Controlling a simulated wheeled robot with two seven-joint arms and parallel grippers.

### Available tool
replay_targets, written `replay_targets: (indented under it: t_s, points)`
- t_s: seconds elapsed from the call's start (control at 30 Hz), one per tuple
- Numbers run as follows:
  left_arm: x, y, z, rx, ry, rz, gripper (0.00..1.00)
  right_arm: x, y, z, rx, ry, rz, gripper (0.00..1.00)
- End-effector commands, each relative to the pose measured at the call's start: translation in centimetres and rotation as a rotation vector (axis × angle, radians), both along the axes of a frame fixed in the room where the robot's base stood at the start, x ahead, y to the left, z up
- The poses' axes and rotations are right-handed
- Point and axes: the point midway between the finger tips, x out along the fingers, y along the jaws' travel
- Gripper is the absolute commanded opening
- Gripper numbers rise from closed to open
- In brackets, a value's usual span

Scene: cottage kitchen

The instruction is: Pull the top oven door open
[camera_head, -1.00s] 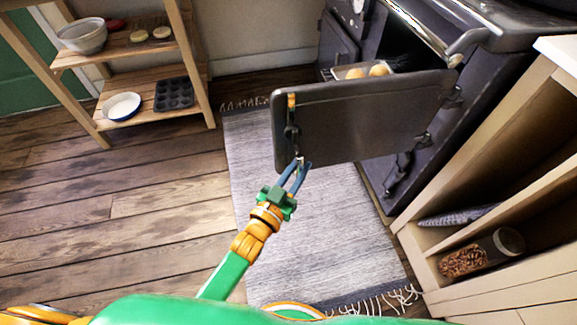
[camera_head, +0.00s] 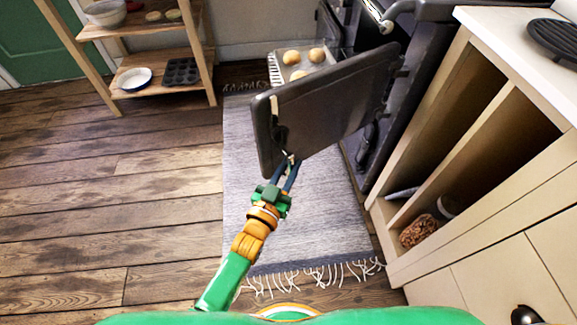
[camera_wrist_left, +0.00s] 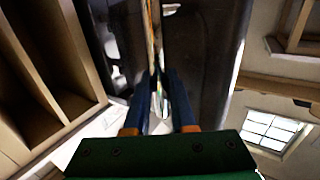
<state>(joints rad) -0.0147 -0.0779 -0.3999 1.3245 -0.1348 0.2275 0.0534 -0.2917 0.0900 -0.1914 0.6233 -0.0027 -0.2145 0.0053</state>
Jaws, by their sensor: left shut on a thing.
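The top oven door (camera_head: 325,100) is a dark panel that stands swung well out from the dark oven (camera_head: 425,75), hinged at its right side in the head view. My left gripper (camera_head: 288,163) is at the lower left of the door and is shut on its handle (camera_head: 278,130). In the left wrist view the two blue fingers (camera_wrist_left: 160,95) close around the handle, and the dark door fills the space beyond them. My right gripper is not in view.
A wooden shelf (camera_head: 140,72) with bowls and a muffin tin stands at the back left. A cream cabinet (camera_head: 480,150) with open compartments stands close on the right. A grey fringed rug (camera_head: 300,225) lies under the door. The wooden floor on the left is clear.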

Motion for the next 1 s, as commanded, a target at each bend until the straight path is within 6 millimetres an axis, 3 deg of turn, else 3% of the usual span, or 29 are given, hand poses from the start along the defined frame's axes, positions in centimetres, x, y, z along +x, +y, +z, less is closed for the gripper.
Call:
replay_targets:
  t_s: [0.3,0.33,0.43,0.73,1.0]
  points:
    - [0.1,-0.2,0.4,-0.006,-0.008,-0.003,0.00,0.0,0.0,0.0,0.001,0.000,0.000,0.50]
    - [0.1,-0.2,0.4,-0.005,-0.009,-0.003,0.28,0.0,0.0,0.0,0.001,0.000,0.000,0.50]
    - [0.0,-0.1,0.3,-0.004,-0.007,-0.002,0.53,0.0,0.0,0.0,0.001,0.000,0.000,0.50]
    - [-0.2,0.1,0.2,-0.002,-0.002,-0.001,0.53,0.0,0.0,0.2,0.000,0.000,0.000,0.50]
    - [-5.0,2.2,0.3,-0.001,-0.002,-0.003,0.53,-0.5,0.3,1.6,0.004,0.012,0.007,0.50]
